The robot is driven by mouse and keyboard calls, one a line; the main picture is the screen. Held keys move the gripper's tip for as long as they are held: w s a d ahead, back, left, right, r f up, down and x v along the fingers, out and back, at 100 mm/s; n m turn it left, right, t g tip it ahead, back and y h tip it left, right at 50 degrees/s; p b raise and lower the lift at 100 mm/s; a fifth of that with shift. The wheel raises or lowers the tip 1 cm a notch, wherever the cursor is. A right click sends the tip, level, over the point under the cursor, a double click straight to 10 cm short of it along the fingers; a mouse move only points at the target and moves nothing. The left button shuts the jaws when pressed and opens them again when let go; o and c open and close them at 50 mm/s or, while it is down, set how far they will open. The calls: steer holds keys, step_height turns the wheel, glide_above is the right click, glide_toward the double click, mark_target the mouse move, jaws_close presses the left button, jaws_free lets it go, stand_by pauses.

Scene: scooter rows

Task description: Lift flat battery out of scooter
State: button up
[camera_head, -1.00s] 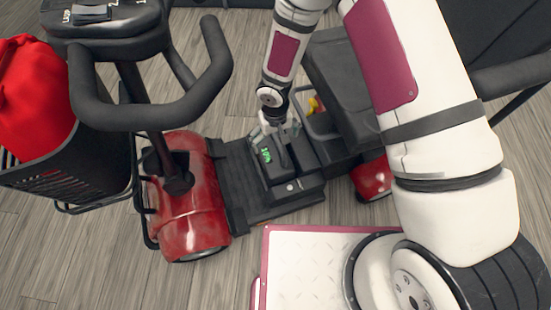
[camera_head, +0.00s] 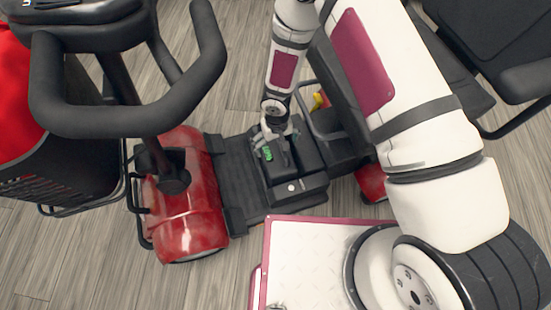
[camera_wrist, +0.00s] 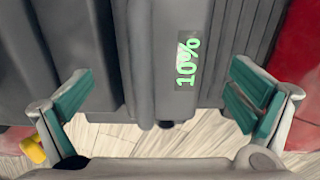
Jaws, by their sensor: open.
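The flat battery (camera_head: 282,180) is a dark grey block on the scooter's black footboard (camera_head: 240,180), between the red front part and the seat. My gripper (camera_head: 273,134) is above the battery, pointing down. In the wrist view my gripper (camera_wrist: 158,90) is open, its teal-padded fingers on either side of the battery's raised middle part, with gaps on both sides. The head view does not show whether the fingertips touch it.
The handlebar (camera_head: 130,110) and red front cover (camera_head: 185,205) stand left of the battery, the dark seat (camera_head: 345,100) right. A black basket (camera_head: 60,170) holds something red. Another dark seat (camera_head: 500,45) is at the upper right. Wood floor (camera_head: 70,255) shows at lower left.

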mark_target(275, 150)
steer(key=shift+w+a+f+b, duration=0.1)
steer(key=shift+f+b, duration=0.75)
steer(key=shift+f, duration=0.95)
steer(key=shift+w+a+f+b, duration=0.1)
steer(key=shift+f+b, duration=0.7)
steer(key=shift+f, duration=0.95)
steer(key=shift+r, duration=0.1)
steer(key=c, duration=1.8)
